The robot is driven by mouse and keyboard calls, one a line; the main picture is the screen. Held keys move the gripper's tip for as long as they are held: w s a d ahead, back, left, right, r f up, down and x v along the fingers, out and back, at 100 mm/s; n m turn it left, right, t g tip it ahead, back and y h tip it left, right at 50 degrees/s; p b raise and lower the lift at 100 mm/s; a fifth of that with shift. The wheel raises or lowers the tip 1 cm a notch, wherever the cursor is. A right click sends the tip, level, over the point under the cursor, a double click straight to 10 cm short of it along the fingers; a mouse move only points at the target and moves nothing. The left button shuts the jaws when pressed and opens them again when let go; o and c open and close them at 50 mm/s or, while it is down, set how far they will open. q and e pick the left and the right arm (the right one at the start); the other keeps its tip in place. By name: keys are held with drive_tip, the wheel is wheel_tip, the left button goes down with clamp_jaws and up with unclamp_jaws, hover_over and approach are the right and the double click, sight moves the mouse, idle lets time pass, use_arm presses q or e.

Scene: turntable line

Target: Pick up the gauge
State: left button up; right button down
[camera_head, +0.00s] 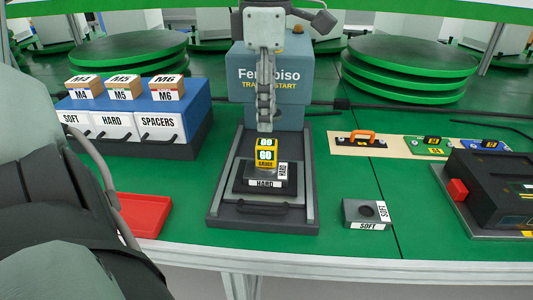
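The gauge appears to be the small yellow and black block (266,157) marked "GO", though its smaller print is hard to read. It stands upright on a dark block labelled HARD (264,184), on the grey tray in the middle. My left gripper (265,126) points down from above, its fingertips just over the top of the block in the picture. I see its fingers edge-on, one in front of the other, so their opening and any contact are unclear. My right gripper is not in view.
A blue-grey machine (238,112) stands behind the gripper. A blue drawer unit (191,107) and red tray (143,211) are left. A SOFT block (365,214), a beige board (343,147) with an orange-handled piece (363,136), and a black device (498,184) are right. Green table lies bare between.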

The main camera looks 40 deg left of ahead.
sight(266, 142)
use_arm(q)
wheel_tip(266, 142, down, 6)
drive_tip(key=shift+r, duration=0.1)
clamp_jaws()
idle(0.4)
